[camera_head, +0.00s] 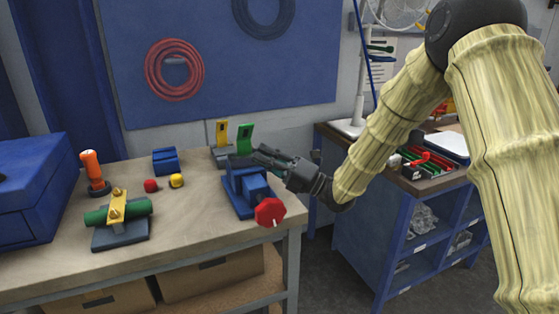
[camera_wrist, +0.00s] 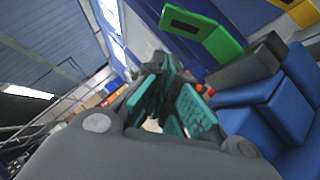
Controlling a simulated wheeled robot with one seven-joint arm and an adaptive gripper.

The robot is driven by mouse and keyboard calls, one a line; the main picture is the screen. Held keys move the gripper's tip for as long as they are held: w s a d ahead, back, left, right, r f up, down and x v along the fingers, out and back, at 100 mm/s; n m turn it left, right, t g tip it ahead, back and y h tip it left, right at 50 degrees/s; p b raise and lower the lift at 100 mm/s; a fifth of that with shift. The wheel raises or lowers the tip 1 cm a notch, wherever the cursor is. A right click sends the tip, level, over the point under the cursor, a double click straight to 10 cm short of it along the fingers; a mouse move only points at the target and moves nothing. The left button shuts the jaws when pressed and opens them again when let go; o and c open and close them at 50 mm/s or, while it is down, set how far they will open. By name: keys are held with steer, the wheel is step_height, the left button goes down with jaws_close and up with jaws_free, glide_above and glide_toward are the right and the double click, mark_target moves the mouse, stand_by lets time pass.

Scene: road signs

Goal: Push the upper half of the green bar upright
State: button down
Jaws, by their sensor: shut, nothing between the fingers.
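The green bar (camera_head: 244,138) stands at the back of the workbench beside a similar yellow bar (camera_head: 222,132). In the wrist view the green bar (camera_wrist: 205,33) shows at the top, with a bend between its slotted upper half and its lower part; the upper half is tilted. My gripper (camera_head: 260,157) is shut and empty, in front of and just right of the green bar, above the blue vise. Its teal finger pads (camera_wrist: 175,108) show in the wrist view, below the bar. I cannot tell whether they touch the bar; a gap seems to show.
The blue vise (camera_head: 240,196) with a red octagonal knob (camera_head: 269,212) sits below my gripper. Left are a green cylinder under a yellow clamp (camera_head: 117,206), red and yellow buttons, an orange-handled lever (camera_head: 91,168) and a blue case (camera_head: 30,190). The front-middle bench is clear.

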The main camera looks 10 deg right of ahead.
mark_target(245, 132)
steer(key=shift+w+a+r+p, duration=0.4)
steer(key=shift+w+a+r, duration=0.35)
steer(key=shift+w, duration=0.2)
steer(key=shift+w+a+r+p, duration=0.35)
steer(key=shift+w+a+r, duration=0.35)
steer(key=shift+w, duration=0.25)
steer(key=shift+r, duration=0.2)
